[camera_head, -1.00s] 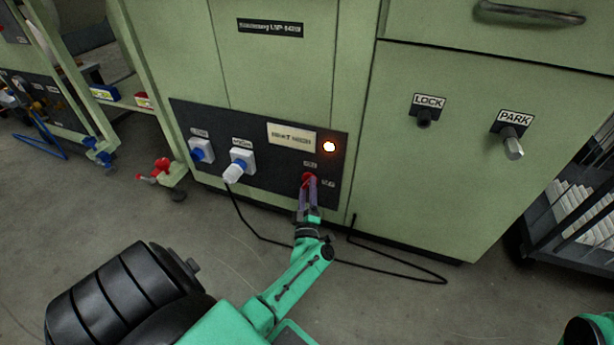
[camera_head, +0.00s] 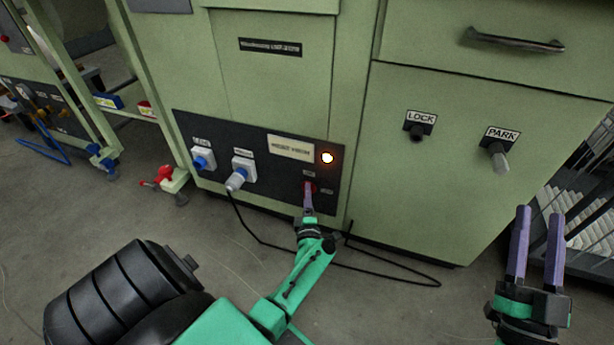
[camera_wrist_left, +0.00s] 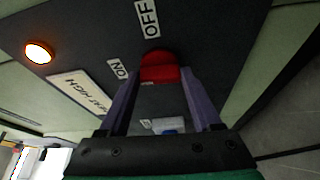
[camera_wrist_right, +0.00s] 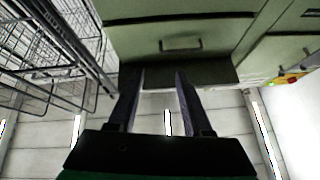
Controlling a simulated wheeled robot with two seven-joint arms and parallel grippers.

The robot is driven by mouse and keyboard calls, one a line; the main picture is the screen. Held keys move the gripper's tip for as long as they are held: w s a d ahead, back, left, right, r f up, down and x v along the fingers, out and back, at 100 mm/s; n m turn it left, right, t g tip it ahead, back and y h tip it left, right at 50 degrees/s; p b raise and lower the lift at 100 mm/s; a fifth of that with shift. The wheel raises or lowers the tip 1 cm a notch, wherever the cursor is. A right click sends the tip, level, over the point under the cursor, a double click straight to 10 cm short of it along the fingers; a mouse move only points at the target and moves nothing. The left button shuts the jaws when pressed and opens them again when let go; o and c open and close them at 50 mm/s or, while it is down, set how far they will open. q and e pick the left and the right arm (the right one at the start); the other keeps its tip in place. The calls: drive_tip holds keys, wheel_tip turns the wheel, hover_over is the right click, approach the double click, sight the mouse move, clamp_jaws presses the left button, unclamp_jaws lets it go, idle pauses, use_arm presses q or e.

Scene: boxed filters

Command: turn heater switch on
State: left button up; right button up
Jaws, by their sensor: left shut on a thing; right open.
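The heater switch is a red knob (camera_wrist_left: 160,67) on the dark control panel (camera_head: 262,188), low on the green cabinet. ON and OFF labels sit beside it in the left wrist view. My left gripper (camera_head: 308,186) is shut on the red knob, with a purple finger on each side; it also shows in the left wrist view (camera_wrist_left: 160,80). In the head view the fingers hide most of the knob. A lamp (camera_head: 327,158) above the knob glows orange-white; it also shows in the left wrist view (camera_wrist_left: 39,52). My right gripper (camera_head: 537,222) is open and empty in front of the cabinet's right side.
Two sockets with blue parts (camera_head: 203,158) sit left on the panel. LOCK (camera_head: 416,131) and PARK (camera_head: 498,158) knobs are on the right door. A black cable (camera_head: 390,274) lies on the floor. A wire rack (camera_head: 590,215) stands at the right.

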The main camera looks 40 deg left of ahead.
use_arm(q)
drive_tip(key=shift+a+r+n+p, duration=0.1)
drive_tip(key=shift+n+p, duration=0.3)
drive_tip(key=shift+n, duration=0.2)
use_arm(e)
wheel_tip(320, 180, down, 12)
drive_tip(key=a+g+h, duration=0.1)
drive_tip(key=g, duration=0.2)
drive_tip(key=shift+s+a+r+m+g, duration=0.15)
drive_tip(key=shift+s+m+g, duration=0.25)
use_arm(q)
drive_tip(key=o, duration=1.4)
